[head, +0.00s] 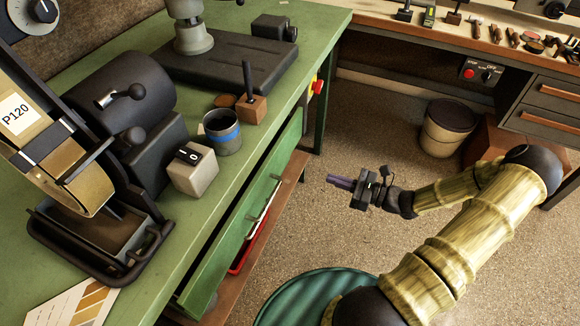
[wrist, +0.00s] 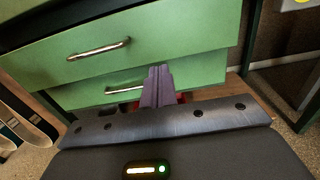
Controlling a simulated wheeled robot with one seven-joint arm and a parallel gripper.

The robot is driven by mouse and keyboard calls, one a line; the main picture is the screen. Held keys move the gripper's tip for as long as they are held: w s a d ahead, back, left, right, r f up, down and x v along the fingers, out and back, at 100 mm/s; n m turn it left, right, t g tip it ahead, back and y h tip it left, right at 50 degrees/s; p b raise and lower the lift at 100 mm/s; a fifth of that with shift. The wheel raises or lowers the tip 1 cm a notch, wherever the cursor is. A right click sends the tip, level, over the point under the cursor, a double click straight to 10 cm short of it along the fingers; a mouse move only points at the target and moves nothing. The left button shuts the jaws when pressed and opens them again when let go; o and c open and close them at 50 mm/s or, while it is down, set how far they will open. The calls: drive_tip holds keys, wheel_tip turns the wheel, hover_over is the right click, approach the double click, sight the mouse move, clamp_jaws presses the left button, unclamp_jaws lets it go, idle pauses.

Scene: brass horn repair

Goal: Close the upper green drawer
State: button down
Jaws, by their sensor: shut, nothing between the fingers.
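The upper green drawer (head: 240,225) is under the green bench top. In the head view its front stands out from the bench edge, with a dark gap behind its top edge, so it looks partly open. Its metal bar handle (head: 264,203) faces the aisle; in the wrist view the handle (wrist: 98,50) is at upper left. A lower green drawer (wrist: 85,93) with its own handle shows beneath. My gripper (head: 330,180) is shut and empty, its purple fingers pointing at the drawers from a short distance, apart from them. In the wrist view the fingertips (wrist: 158,70) overlap the lower drawer.
A red item (head: 243,248) shows low beneath the drawer handle, by a brown shelf (head: 293,167). A bin (head: 447,128) stands at back right. The floor between bench and arm is clear.

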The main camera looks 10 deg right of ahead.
sight(280, 162)
drive_tip(key=b+x, duration=0.1)
drive_tip(key=x, duration=1.3)
drive_tip(key=shift+a+b, duration=0.1)
drive_tip(key=shift+b, duration=0.2)
